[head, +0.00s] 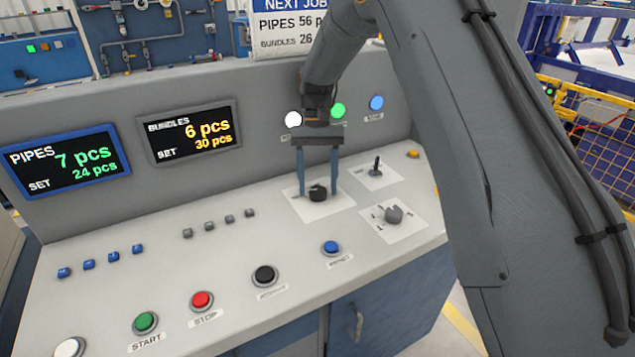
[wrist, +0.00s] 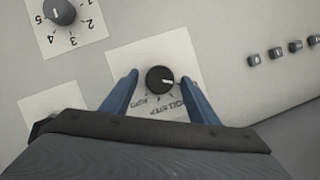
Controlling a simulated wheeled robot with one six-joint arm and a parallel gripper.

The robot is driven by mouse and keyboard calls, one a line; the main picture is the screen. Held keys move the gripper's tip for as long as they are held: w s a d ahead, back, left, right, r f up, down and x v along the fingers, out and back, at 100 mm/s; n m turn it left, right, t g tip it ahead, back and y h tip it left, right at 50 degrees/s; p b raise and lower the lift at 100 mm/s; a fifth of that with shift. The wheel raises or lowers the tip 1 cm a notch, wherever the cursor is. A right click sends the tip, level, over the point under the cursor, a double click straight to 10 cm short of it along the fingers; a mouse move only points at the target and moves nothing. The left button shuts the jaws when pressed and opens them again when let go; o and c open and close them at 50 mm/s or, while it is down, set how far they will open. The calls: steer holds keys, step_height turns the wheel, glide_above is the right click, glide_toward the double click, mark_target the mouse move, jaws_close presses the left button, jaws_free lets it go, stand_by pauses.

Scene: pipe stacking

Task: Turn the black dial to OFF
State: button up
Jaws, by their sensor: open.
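The black dial (head: 318,192) sits on a white label plate on the sloped grey console in the head view. I cannot tell whether that finger touches.
A grey numbered dial (head: 393,214) and a black lever switch (head: 376,166) are close by on the right. Small grey buttons (head: 209,226) lie to the left. A blue button (head: 331,248) is in front. The upright panel with lamps (head: 338,110) rises behind.

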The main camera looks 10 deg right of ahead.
mark_target(318, 187)
step_height(318, 187, up, 10)
steer(key=b, duration=0.2)
stand_by(0.3)
